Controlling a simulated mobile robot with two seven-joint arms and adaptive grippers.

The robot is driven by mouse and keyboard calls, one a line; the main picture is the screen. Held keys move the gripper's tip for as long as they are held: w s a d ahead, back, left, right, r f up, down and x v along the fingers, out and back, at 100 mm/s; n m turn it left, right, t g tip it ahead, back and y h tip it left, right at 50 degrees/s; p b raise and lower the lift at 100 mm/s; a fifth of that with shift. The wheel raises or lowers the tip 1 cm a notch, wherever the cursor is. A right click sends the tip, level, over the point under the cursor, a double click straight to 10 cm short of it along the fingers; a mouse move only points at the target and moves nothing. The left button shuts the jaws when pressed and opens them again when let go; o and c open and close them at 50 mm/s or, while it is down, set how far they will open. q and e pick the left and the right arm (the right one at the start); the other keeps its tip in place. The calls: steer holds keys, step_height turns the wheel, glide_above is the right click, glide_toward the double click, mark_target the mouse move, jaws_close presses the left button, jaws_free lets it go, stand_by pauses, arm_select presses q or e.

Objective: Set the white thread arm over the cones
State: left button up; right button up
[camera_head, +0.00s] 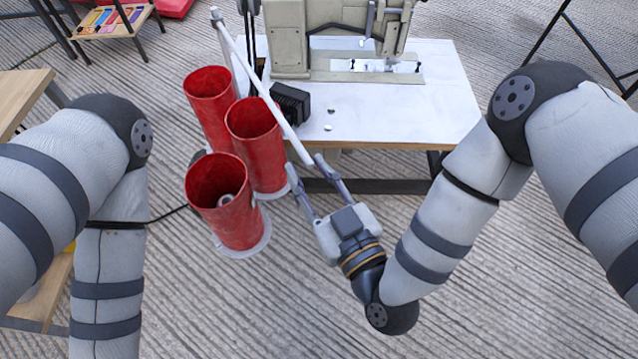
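The white thread arm (262,88) is a thin rod slanting from the top of an upright post at upper left down to the right. In the picture it runs along the right side of the red cones. The three red, open-topped cones are a back one (208,100), a middle one (256,150) and a front one (228,205). My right gripper (304,163) is open, with the rod's free end between its fingertips, closer to the right finger. I cannot tell whether it touches. My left arm hangs at the left; its gripper is out of view.
A white sewing table (410,110) with a beige sewing machine (290,40) stands behind the cones. A black box (290,103) sits on its left side near the rod. Wooden tables (22,95) edge the left. The ribbed floor in front is clear.

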steer(key=v, duration=0.4)
steer(key=shift+s+d, duration=0.1)
steer(key=shift+s, duration=0.15)
steer(key=s+d+f+m+g+h+p, duration=0.2)
steer(key=s+d+f+g+h+p, duration=0.2)
steer(key=s+d+f+g, duration=0.6)
arm_select(q)
steer(key=w+r+t+p, duration=0.2)
steer(key=w+r, duration=0.5)
steer(key=shift+r+t+p, duration=0.35)
steer(key=shift+t, duration=0.05)
arm_select(e)
steer(key=s+d+r+m+g+h, duration=0.1)
steer(key=s+d+g, duration=0.3)
steer(key=s, duration=0.6)
steer(key=s+d+r+m+g+h, duration=0.1)
steer(key=s+d+m+g+h, duration=0.3)
steer(key=s+d, duration=0.5)
steer(key=shift+s+m, duration=0.3)
steer(key=shift+s, duration=0.15)
